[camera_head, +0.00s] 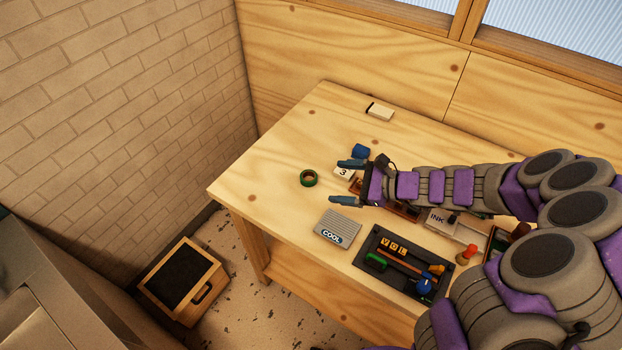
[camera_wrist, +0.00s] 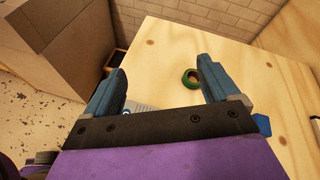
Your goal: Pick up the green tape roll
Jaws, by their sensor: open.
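The green tape roll (camera_head: 308,180) lies flat near the left part of the wooden table, its brown inner ring facing up. In the head view my gripper (camera_head: 347,182) is to the right of the roll, its two blue fingers spread and pointing left toward it. The wrist view shows the green tape roll (camera_wrist: 191,79) beyond the gap between the fingertips, nearer the right finger. My gripper (camera_wrist: 162,78) is open there with nothing between its fingers.
On the wooden table (camera_head: 262,185), a grey "COOL" box (camera_head: 338,229) lies in front of my gripper. A black tray (camera_head: 372,275) holds small items. The table around the roll is clear.

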